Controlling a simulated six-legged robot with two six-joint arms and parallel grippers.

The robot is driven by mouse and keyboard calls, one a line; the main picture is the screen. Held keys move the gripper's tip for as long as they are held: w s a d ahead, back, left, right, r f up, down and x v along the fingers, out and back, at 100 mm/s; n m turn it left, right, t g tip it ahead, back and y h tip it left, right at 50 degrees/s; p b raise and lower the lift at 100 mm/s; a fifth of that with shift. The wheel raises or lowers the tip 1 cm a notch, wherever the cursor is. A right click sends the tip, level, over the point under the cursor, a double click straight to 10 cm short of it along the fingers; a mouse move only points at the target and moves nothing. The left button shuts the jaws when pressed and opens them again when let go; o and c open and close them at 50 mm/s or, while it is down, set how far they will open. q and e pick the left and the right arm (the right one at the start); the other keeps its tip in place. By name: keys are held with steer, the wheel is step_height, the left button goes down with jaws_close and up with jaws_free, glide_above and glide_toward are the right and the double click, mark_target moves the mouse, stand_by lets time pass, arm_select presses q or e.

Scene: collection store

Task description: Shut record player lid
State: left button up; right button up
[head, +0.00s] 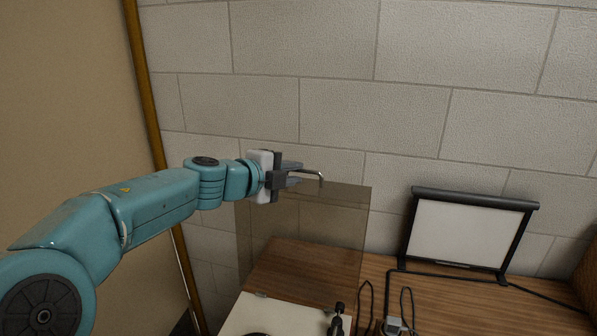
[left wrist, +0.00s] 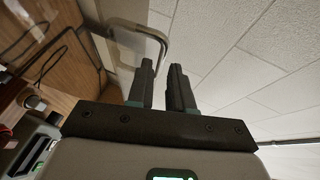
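The record player has a white deck (head: 270,317) at the bottom of the head view, partly cut off by the frame. Its tinted see-through lid (head: 310,230) stands raised and upright. A bent metal handle (head: 312,171) is at the lid's top edge and also shows in the left wrist view (left wrist: 140,27). My left gripper (head: 298,172) is at the handle's left end, level with the lid's top. Its two fingers (left wrist: 161,70) are apart, with the handle's curve at or just beyond their tips. I cannot tell whether they touch it. My right gripper is not in view.
A wooden tabletop (head: 460,300) carries the player. A black-framed white screen (head: 463,232) stands to the right, with dark cables (head: 367,300) and a small grey item (head: 393,325) in front. A block wall (head: 300,60) is behind; a tan panel (head: 70,90) is at left.

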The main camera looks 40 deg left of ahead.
arm_select(q)
steer(key=x, duration=0.3)
steer(key=shift+s+r, duration=0.1)
steer(key=shift+s, duration=0.1)
steer(key=shift+w+a, duration=0.1)
jaws_close()
stand_by(1.2)
